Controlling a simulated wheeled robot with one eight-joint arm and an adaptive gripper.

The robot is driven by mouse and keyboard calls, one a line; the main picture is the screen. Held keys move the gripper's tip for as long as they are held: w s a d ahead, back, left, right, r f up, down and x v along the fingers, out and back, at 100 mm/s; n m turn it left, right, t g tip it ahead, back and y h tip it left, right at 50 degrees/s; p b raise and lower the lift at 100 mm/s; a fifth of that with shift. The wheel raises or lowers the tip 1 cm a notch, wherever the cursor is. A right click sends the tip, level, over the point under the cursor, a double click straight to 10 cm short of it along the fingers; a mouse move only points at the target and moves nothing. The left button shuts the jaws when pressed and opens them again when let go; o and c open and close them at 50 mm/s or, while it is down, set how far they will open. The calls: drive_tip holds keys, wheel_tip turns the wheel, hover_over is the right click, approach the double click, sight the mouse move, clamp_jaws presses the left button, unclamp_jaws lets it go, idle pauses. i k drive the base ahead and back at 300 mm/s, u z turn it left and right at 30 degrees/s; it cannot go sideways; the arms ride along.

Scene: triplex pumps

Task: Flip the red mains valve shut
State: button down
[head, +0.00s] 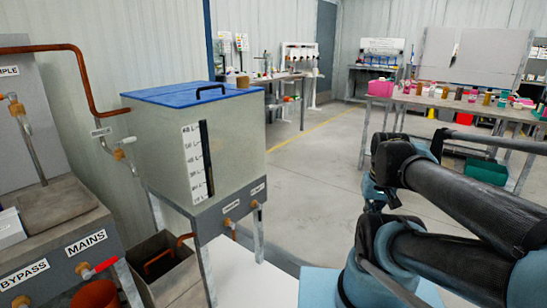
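The red mains valve (101,268) is at the lower left, on the front of a grey bench, just below the MAINS label (86,243). Its red lever lies nearly level, pointing right and slightly up from a brass body. I cannot tell from this view whether that is open or shut. My gripper is not in view. Only dark and blue links of my arm show at the right, well apart from the valve.
A BYPASS label (25,274) is left of MAINS. A clear tank with a blue lid (190,93) stands right of the bench, with brass taps below. A copper pipe (85,75) runs between them. An orange-brown container (96,295) sits under the valve. Open floor lies beyond the tank.

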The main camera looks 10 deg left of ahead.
sight(107, 264)
drive_tip(key=u, duration=0.25)
drive_tip(key=k, duration=0.55)
drive_tip(key=u, duration=0.55)
drive_tip(key=k, duration=0.8)
drive_tip(key=u, duration=0.55)
drive_tip(key=i, duration=0.9)
drive_tip(key=z, duration=0.4)
